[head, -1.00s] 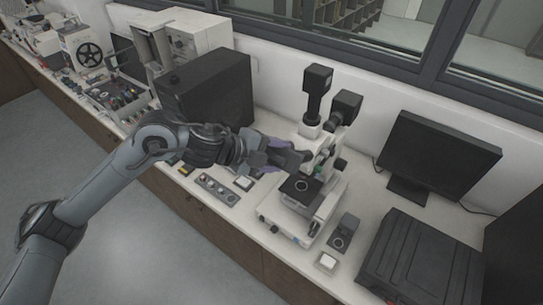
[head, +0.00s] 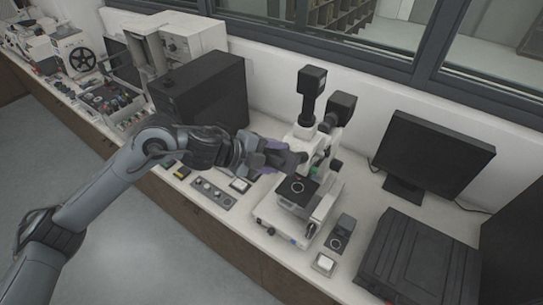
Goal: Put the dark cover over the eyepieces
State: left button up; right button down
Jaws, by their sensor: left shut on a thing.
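The microscope (head: 331,143) stands on the bench in the middle, pale with a black stage and two black camera heads on top. My left gripper (head: 281,157), with purplish finger parts, is shut on the dark cover (head: 292,158) at the microscope's left side, just below its head. The cover is a small dark shape that blends with the fingers. The eyepieces are hidden behind the gripper and cover, so I cannot tell whether the cover is around them or only beside them. My right gripper is out of view.
A black computer tower (head: 200,92) stands behind my left arm. A monitor (head: 433,152) and a black case (head: 415,262) are to the right. A control panel (head: 213,192) lies below the gripper. A small dark device (head: 341,235) sits right of the microscope base.

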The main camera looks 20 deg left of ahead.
pick_arm(q)
jog(key=shift+w+f, duration=0.1)
jog(key=o, duration=1.1)
jog(key=shift+o, duration=0.2)
jog(key=b+v, duration=0.2)
jog(key=v, duration=0.8)
jog(key=shift+s+a+r, duration=0.2)
jog(key=shift+s+a, duration=0.05)
